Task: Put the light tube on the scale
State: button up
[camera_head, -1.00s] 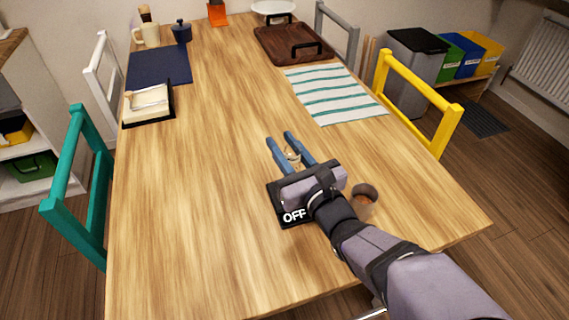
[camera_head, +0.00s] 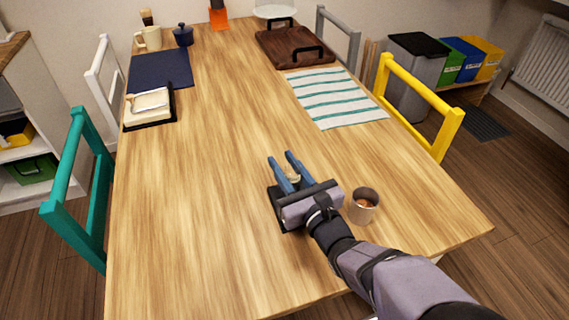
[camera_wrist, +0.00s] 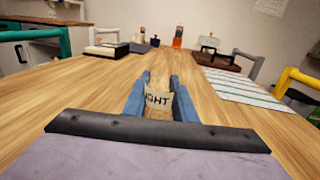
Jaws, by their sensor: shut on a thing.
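My gripper (camera_head: 280,157) is shut on the light tube (camera_head: 293,176), a small tan piece between the blue fingers. In the wrist view the tube (camera_wrist: 158,101) shows dark letters reading "GHT", with the rest of the word hidden by a finger.
A striped cloth (camera_head: 330,97), a dark wooden tray (camera_head: 270,48), a navy mat (camera_head: 158,70) and a white block on a black tray (camera_head: 130,123) lie farther back. The table's left and middle are clear.

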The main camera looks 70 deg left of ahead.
jog(key=shift+f, duration=0.15)
jog(key=o, duration=1)
jog(key=shift+o, duration=0.2)
jog(key=shift+r, duration=0.25)
jog(key=d, duration=0.4)
jog(key=w+d, duration=0.1)
jog(key=d, duration=0.7)
jog(key=shift+w+b, duration=0.25)
jog(key=shift+b, duration=0.05)
